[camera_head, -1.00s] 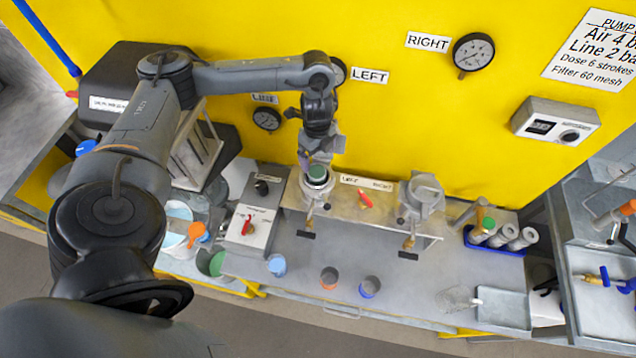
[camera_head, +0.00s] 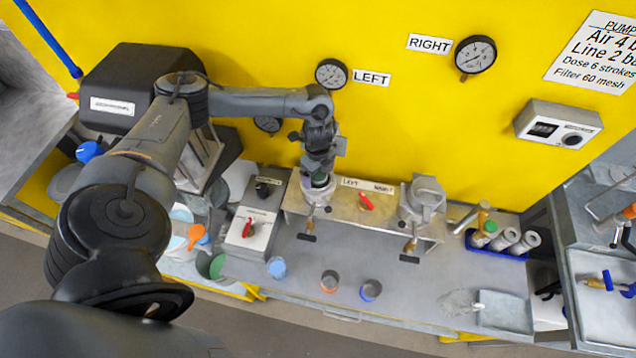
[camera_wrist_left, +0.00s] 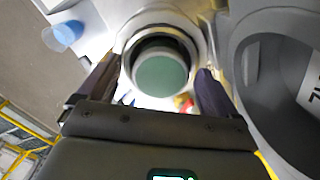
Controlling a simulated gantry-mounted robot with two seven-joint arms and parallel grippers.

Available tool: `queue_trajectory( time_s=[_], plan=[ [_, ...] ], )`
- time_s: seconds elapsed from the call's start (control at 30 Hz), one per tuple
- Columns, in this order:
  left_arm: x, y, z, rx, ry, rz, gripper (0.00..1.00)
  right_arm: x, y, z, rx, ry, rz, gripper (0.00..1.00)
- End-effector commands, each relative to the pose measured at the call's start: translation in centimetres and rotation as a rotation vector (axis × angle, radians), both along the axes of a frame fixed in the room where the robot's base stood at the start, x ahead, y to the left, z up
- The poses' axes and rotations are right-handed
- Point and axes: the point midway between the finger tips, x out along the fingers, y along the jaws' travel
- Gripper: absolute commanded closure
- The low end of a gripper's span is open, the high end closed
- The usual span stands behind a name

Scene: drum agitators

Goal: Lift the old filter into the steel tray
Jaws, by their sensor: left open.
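The old filter, with a round green top, sits inside the left round housing, and its top shows in the left wrist view (camera_wrist_left: 160,75). In the head view the green top (camera_head: 319,180) shows just under my left wrist. My left gripper (camera_wrist_left: 157,92) is open, with one finger on each side of the green top. I cannot tell whether the fingers touch anything. A shallow grey steel tray (camera_head: 505,317) lies at the bench's right front and looks empty. My right gripper is not in view.
The right housing (camera_head: 423,195) stands close beside the left one. A blue rack (camera_head: 512,256) with several filters, one green-topped, is at the right. Orange-based (camera_head: 329,281) and blue-based (camera_head: 370,290) cups stand at the bench front. The yellow wall is close behind.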

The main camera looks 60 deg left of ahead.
Motion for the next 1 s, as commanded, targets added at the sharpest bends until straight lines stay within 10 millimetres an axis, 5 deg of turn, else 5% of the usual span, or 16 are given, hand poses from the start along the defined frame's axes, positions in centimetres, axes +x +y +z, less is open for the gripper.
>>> queue_trajectory(
  time_s=[0.17,0.67,1.0],
  plan=[
    [0.00,0.01,-0.02,0.000,0.000,0.000,0.09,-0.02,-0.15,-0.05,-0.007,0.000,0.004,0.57],
    [-0.01,0.03,0.02,0.000,0.000,0.001,0.86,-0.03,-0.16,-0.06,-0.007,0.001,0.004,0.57],
    [0.03,0.04,0.22,0.000,-0.001,0.001,0.86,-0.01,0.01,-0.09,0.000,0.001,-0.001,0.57]
  ],
)
